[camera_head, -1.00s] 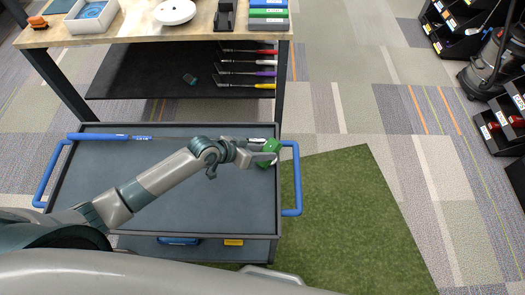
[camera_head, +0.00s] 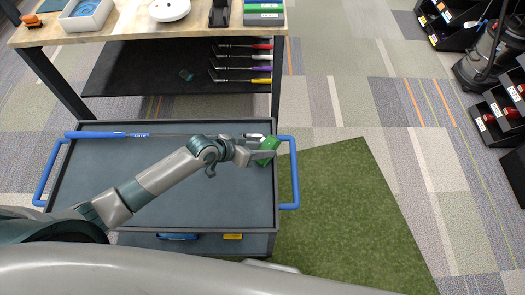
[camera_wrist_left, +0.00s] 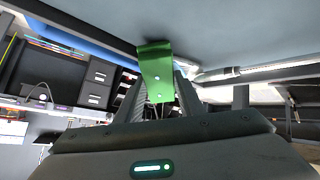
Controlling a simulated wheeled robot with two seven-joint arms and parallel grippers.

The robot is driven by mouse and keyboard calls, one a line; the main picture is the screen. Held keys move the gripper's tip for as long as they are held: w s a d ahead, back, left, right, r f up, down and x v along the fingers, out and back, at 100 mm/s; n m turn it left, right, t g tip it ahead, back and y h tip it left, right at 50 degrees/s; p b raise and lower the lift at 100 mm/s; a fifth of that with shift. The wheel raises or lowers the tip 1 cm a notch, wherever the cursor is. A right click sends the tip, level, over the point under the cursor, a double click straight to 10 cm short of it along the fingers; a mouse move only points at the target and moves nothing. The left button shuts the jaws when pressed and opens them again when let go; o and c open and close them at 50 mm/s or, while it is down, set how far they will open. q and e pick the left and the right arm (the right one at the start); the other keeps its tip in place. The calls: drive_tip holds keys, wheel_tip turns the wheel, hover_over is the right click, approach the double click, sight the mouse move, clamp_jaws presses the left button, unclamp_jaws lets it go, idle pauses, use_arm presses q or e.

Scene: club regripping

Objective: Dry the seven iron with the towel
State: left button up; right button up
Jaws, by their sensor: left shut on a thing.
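The seven iron lies along the far edge of the cart's top tray. Its blue grip (camera_head: 95,134) is at the left, and its thin shaft runs right to the head near the tray's right end. My left gripper (camera_head: 266,153) is shut on the green towel (camera_head: 269,144), by the iron's head. The fingers hide part of the towel, and I cannot tell whether it touches the head. In the left wrist view the towel (camera_wrist_left: 156,72) stands out between the fingers, with a metal shaft (camera_wrist_left: 265,71) to its right. My right gripper is not in view.
The cart (camera_head: 190,210) has a blue handle (camera_head: 294,175) at each end. A workbench (camera_head: 130,28) with a box, a white disc and colored blocks stands behind it. Several clubs (camera_head: 245,68) lie on its lower shelf. A green mat (camera_head: 345,210) lies to the right.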

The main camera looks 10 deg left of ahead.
use_arm(q)
drive_tip(key=shift+w+a+f, duration=0.2)
drive_tip(key=shift+w+a, duration=0.2)
drive_tip(key=shift+w, duration=0.1)
drive_tip(key=shift+r, duration=0.1)
drive_tip(key=shift+s+d+r+p, duration=0.2)
drive_tip(key=shift+s+d+p, duration=0.2)
drive_tip(key=shift+s+p, duration=0.15)
drive_tip(key=shift+s+d, duration=0.3)
drive_tip(key=shift+s, duration=0.05)
drive_tip(key=shift+w+f, duration=0.1)
drive_tip(key=shift+w+a+f, duration=0.15)
drive_tip(key=shift+w+a, duration=0.15)
drive_tip(key=shift+w+a+b, duration=0.4)
drive_tip(key=shift+w+b, duration=0.05)
drive_tip(key=shift+b, duration=0.15)
